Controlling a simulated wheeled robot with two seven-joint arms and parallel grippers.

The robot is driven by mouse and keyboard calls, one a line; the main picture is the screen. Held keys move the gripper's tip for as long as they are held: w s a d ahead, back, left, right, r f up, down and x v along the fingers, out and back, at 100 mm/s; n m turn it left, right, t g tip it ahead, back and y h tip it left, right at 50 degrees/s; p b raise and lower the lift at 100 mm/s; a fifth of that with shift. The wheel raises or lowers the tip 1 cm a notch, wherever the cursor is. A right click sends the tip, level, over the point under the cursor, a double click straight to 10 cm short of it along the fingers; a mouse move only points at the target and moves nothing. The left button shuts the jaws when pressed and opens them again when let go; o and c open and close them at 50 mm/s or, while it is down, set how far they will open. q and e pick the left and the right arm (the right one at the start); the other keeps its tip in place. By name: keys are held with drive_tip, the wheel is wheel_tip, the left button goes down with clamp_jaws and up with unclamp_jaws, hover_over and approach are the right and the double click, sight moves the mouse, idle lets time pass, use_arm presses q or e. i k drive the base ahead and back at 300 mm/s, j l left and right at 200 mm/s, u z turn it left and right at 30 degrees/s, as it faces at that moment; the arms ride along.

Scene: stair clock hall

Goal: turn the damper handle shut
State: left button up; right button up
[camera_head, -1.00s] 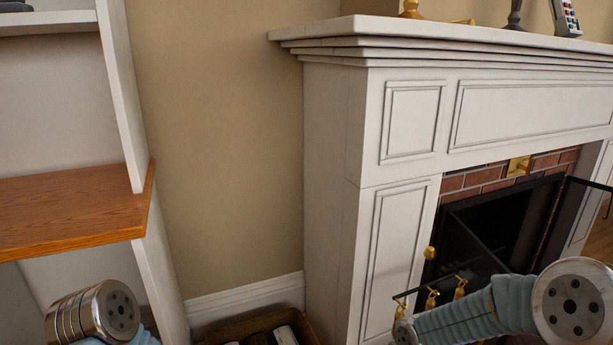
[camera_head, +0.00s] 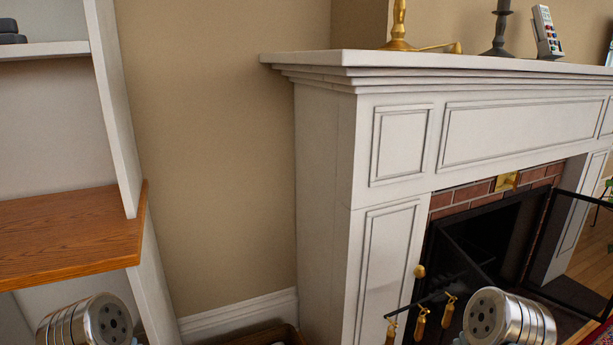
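A small brass fitting (camera_head: 506,181), which looks like the damper handle, is set in the brick surround (camera_head: 462,197) above the dark firebox opening. It is too small to tell how far it is turned. Both of my arms show only as metal joints at the bottom edge, one at the left and one at the right. Neither gripper is in view, and nothing of mine is at the brass fitting.
The white mantel (camera_head: 430,62) carries a brass stand, a dark candlestick (camera_head: 500,30) and a remote-like device (camera_head: 547,32). Brass-handled fire tools (camera_head: 420,322) stand before the left pillar. An open black fire screen (camera_head: 575,215) is at right. A wooden shelf (camera_head: 70,235) is at left.

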sight(515, 183)
drive_tip(key=l, duration=1.35)
drive_tip(key=l+u, duration=0.1)
drive_tip(key=l, duration=1.25)
drive_tip(key=i+l, duration=0.15)
drive_tip(key=l, duration=0.2)
drive_tip(key=i+l, duration=0.15)
drive_tip(key=l, duration=0.2)
drive_tip(key=i+l+u, duration=0.1)
drive_tip(key=l, duration=0.2)
drive_tip(key=i+l, duration=0.2)
drive_tip(key=l, duration=0.15)
drive_tip(key=i+l, duration=0.15)
drive_tip(key=l, duration=0.2)
